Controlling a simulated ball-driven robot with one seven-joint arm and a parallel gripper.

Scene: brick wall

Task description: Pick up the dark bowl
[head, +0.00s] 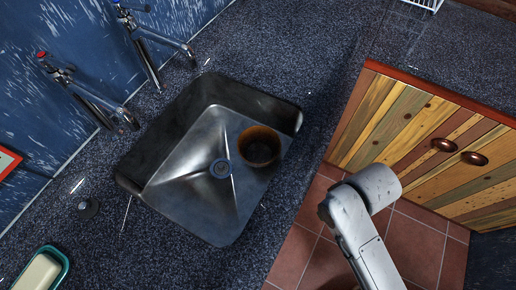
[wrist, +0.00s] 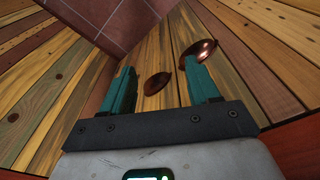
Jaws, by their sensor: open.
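The dark bowl (head: 259,146) sits in the metal sink (head: 190,208), on the right side of the basin near the drain. Its inside looks dark brown with an orange-brown rim. My gripper shows in the wrist view (wrist: 162,92), with two teal fingers apart and nothing between them. It faces the striped wooden cabinet doors and their round copper knobs (wrist: 157,83). In the head view my arm is at the lower right, over the tiled floor, away from the sink. The gripper's fingers are not visible there. The bowl is not in the wrist view.
Two taps (head: 88,95) stand behind the sink at the upper left. A butter dish (head: 40,272) is at the lower left. The speckled counter (head: 285,45) is clear right of the sink. Wooden cabinet doors (head: 400,125) are near my arm. A white rack (head: 425,4) is at the top.

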